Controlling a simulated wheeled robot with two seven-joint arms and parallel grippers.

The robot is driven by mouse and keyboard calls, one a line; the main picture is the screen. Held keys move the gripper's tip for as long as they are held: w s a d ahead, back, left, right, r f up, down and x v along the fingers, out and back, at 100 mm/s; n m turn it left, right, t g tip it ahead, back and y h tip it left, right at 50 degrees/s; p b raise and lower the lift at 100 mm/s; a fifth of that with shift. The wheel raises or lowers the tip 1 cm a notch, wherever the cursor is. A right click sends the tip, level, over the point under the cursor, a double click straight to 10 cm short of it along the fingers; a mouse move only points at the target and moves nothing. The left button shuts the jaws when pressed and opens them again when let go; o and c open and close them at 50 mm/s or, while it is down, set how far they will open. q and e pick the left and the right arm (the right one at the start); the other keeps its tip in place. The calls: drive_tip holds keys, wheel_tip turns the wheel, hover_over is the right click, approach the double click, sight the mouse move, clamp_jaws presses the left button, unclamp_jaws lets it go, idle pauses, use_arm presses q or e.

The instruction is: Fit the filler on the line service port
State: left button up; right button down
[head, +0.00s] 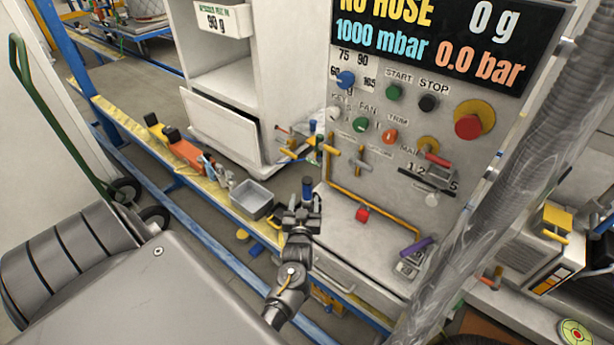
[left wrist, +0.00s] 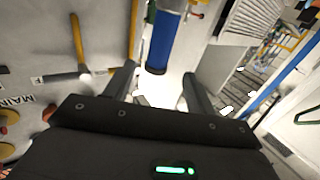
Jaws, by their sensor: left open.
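A blue cylinder with a dark end (head: 307,188), which may be the filler, stands just beyond my left gripper (head: 301,210), beside the grey charging station (head: 345,255). In the left wrist view the blue cylinder (left wrist: 161,40) hangs from the top of the picture. Its dark end is near the gap between the open fingers of my left gripper (left wrist: 158,78), which hold nothing. I cannot tell which fitting is the line service port; brass valves and fittings (head: 335,150) sit on the panel's left side. My right gripper is out of view.
The display (head: 450,35) reads NO HOSE, 0 g and 0.0 bar. A grey ribbed hose (head: 560,90) runs down the right side. A metal tray (head: 252,199) and an orange tool (head: 187,152) lie on the yellow ledge. A purple-handled item (head: 416,245) is on the shelf.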

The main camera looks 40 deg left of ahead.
sight(308, 180)
use_arm(q)
drive_tip(key=x, duration=0.2)
drive_tip(key=b+x, duration=0.1)
drive_tip(key=x, duration=0.1)
drive_tip(key=shift+f+b, duration=0.2)
drive_tip(key=shift+b, duration=0.1)
drive_tip(key=shift+w+a+r, duration=0.1)
drive_tip(key=shift+w+a, duration=0.05)
drive_tip(key=shift+w, duration=0.1)
drive_tip(key=b+x, duration=0.3)
drive_tip(key=x, duration=0.2)
drive_tip(key=shift+w, duration=0.1)
drive_tip(key=shift+r, duration=0.1)
drive_tip(key=shift+c, duration=0.3)
clamp_jaws()
